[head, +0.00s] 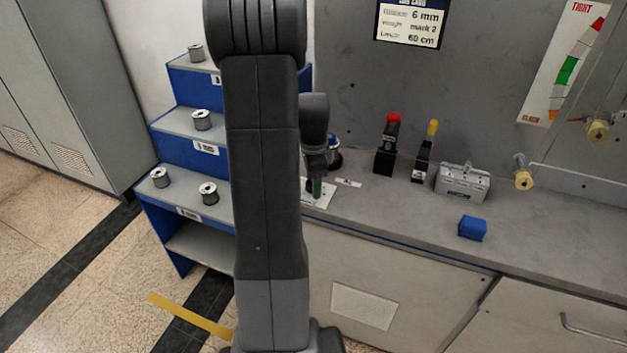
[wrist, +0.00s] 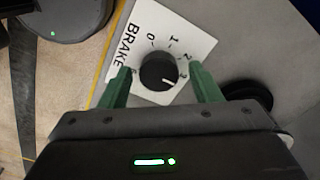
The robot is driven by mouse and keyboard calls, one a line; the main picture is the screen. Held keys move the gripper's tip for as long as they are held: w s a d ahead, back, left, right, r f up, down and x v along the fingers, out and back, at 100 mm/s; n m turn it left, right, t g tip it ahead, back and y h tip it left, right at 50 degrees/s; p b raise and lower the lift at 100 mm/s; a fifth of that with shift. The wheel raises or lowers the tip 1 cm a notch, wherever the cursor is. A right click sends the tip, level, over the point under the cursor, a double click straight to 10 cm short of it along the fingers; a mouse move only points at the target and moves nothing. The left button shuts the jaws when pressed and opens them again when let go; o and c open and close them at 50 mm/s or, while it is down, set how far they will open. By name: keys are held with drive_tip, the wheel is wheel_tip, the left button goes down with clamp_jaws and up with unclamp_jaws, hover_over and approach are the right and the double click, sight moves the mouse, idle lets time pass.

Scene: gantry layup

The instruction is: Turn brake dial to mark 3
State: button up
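The brake dial (wrist: 158,70) is a round black knob on a white plate (wrist: 190,28) lettered BRAKE, with number marks around it. 0 and 1 are readable above the knob; the marks at its right are small and partly unclear. A short white pointer line on the knob points down and right in the wrist view, towards the lower right side. My gripper (wrist: 160,72) is open, with one green finger on each side of the knob and apparent gaps between. In the head view my gripper (head: 316,187) is over the white plate (head: 325,198), and my arm hides the knob.
On the bench (head: 400,215) to the right stand a red-topped lever (head: 390,145), a yellow-topped lever (head: 425,150), a grey metal block (head: 462,182) and a blue block (head: 472,228). A blue stepped rack (head: 200,88) with several spools stands left.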

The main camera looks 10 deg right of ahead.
drive_tip(key=shift+r, duration=0.1)
wheel_tip(320, 180, up, 14)
drive_tip(key=shift+f, duration=0.2)
drive_tip(key=shift+f, duration=0.15)
idle(0.4)
wheel_tip(320, 180, down, 14)
drive_tip(key=shift+r, duration=0.15)
idle(0.5)
